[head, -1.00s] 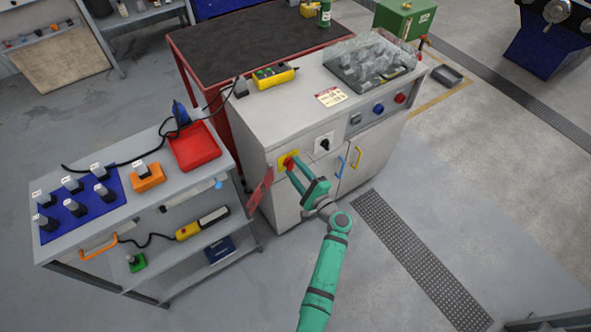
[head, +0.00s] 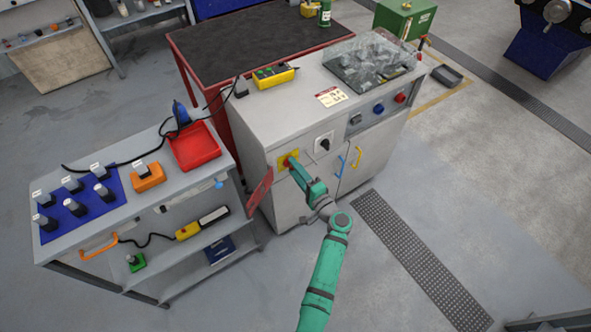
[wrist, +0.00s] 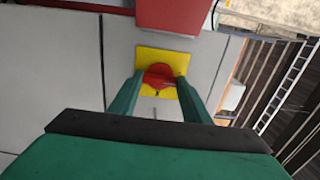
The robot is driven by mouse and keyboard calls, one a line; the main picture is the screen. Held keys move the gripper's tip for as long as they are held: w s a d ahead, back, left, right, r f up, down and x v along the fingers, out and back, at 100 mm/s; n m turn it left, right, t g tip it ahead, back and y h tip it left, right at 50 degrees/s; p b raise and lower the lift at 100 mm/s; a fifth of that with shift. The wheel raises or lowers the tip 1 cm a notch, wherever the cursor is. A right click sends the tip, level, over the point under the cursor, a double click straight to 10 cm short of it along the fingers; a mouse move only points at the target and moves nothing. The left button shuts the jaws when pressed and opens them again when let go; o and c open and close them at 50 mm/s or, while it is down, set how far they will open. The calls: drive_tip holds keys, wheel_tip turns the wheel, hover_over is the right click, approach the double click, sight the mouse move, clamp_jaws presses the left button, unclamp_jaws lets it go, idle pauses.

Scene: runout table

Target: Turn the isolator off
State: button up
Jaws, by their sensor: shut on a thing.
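The isolator is a red rotary knob on a yellow square plate (head: 282,162) on the front of the grey cabinet. In the wrist view the red knob (wrist: 160,76) sits in the middle of the yellow plate (wrist: 150,56). My gripper (head: 294,164) reaches the knob from the front. In the wrist view its two green fingers (wrist: 157,88) stand on either side of the knob and are shut on it. The fingers hide part of the knob and plate in the head view.
A black rotary switch (head: 324,144) is right of the isolator. A red panel (head: 260,190) sticks out at the cabinet's left corner. A grey trolley (head: 140,215) stands to the left. The floor at front right is clear.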

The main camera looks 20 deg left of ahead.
drive_tip(key=shift+s+f, duration=0.1)
drive_tip(key=o, duration=1)
drive_tip(key=shift+o, duration=0.2)
drive_tip(key=v, duration=1)
drive_tip(key=shift+s+d, duration=0.25)
drive_tip(key=shift+d, duration=0.1)
